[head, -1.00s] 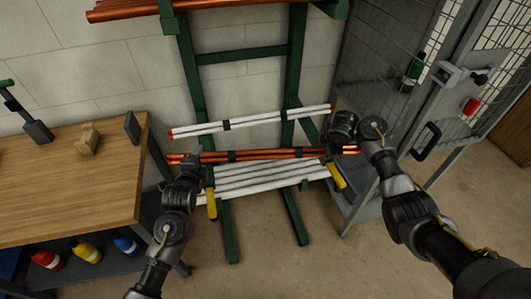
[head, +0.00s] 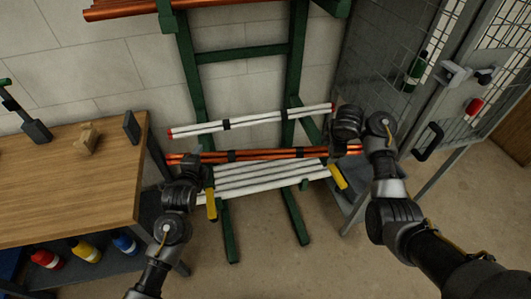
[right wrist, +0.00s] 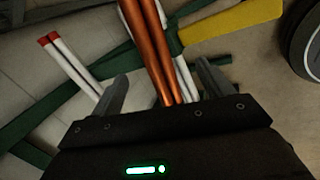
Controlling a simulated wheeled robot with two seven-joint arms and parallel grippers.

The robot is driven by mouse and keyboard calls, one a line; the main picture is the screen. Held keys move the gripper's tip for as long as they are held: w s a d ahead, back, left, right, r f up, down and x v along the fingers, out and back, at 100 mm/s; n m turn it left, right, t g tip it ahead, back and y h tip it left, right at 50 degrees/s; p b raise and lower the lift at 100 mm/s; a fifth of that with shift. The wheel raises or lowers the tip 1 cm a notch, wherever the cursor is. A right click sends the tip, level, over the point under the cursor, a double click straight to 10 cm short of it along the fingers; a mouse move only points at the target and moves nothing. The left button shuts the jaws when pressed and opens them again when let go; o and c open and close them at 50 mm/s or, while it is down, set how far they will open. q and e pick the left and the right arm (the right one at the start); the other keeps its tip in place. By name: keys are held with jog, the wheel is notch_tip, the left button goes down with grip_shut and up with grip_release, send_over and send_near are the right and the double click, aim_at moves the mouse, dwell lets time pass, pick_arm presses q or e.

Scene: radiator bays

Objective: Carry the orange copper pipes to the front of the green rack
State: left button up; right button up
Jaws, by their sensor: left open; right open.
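The orange copper pipes (head: 250,154) are a bundle with dark bands, lying nearly level low at the green rack (head: 230,225), between white pipes above and below in the head view. My left gripper (head: 196,162) is at their left end; its fingers are hard to make out there. My right gripper (head: 345,151) is at their right end. In the right wrist view the copper pipes (right wrist: 158,50) run between the fingers of my open right gripper (right wrist: 162,88), with a gap visible on each side. Both grippers are open.
A banded white pipe bundle (head: 260,121) lies above, and several white pipes (head: 265,178) with yellow pieces (head: 338,176) lie below. More copper pipes (head: 130,10) rest high on the rack. A wooden bench (head: 70,190) stands left, a mesh cage (head: 400,70) right.

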pick_arm(q)
jog(key=shift+d, duration=0.1)
jog(key=shift+w, duration=0.1)
pick_arm(e)
jog(key=shift+w+v, duration=0.15)
jog(key=shift+v, duration=0.95)
jog(key=shift+w+v, duration=0.15)
jog(key=shift+v, duration=0.95)
jog(key=shift+d+r, duration=0.1)
jog(key=shift+d, duration=0.05)
